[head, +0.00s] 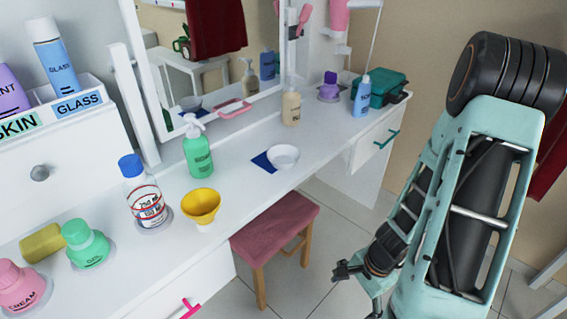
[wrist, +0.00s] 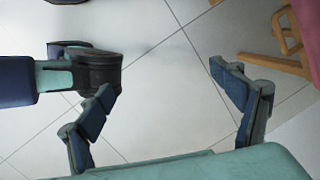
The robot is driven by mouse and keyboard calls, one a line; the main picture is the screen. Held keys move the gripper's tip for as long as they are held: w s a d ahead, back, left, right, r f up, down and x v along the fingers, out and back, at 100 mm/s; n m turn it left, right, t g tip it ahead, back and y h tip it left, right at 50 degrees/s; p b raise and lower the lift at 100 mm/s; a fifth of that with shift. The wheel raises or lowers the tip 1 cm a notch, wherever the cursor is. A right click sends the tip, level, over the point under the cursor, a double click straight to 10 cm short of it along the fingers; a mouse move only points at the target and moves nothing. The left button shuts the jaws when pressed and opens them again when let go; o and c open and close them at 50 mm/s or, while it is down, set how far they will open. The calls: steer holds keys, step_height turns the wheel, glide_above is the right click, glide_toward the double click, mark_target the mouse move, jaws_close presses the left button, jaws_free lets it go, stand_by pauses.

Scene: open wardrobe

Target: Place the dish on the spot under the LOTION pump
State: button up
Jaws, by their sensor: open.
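A shallow white dish (head: 283,156) sits on the vanity top, partly over a dark blue square (head: 263,160). A beige pump bottle (head: 291,108) stands behind it near the mirror, and a green pump bottle (head: 198,152) stands to its left. Their labels are too small to read, so I cannot tell which is LOTION. My gripper (head: 347,270) hangs low over the floor, right of the stool and away from the vanity top. In the wrist view my gripper (wrist: 163,82) is open and empty, with only floor between its fingers.
A yellow cup (head: 201,206), a clear blue-capped bottle (head: 143,190) and several jars crowd the left of the vanity top. A pink-seated stool (head: 275,228) stands in front. A teal case (head: 380,87) and a blue bottle (head: 361,97) stand at the far right end.

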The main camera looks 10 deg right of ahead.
steer(key=w+d+n+t+h, duration=0.2)
steer(key=w+d+n+h, duration=0.15)
steer(key=d, duration=0.35)
steer(key=w+d+r+n+t+h+b, duration=0.1)
steer(key=w+d+r+n+t, duration=0.15)
steer(key=w, duration=0.25)
steer(key=w+d+r+n+t+b, duration=0.1)
steer(key=w+d+r+n+t, duration=0.15)
steer(key=w, duration=0.35)
steer(key=n+t+y+b, duration=0.1)
steer(key=n+t+y, duration=0.7)
steer(key=n+y, duration=0.25)
glide_toward(275, 149)
steer(key=r+v, duration=0.1)
steer(key=v, duration=0.4)
steer(key=shift+n, duration=0.3)
steer(key=b+x, duration=0.1)
steer(key=x, duration=0.4)
steer(key=shift+w+f, duration=0.1)
steer(key=shift+w, duration=0.2)
steer(key=w+a+b, duration=0.1)
steer(key=w, duration=0.1)
steer(key=w+a+f, duration=0.1)
steer(key=shift+w+a+f+b, duration=0.15)
steer(key=shift+w+a+b, duration=0.1)
steer(key=shift+w+b, duration=0.15)
steer(key=shift+w+a, duration=0.15)
steer(key=shift+w, duration=0.25)
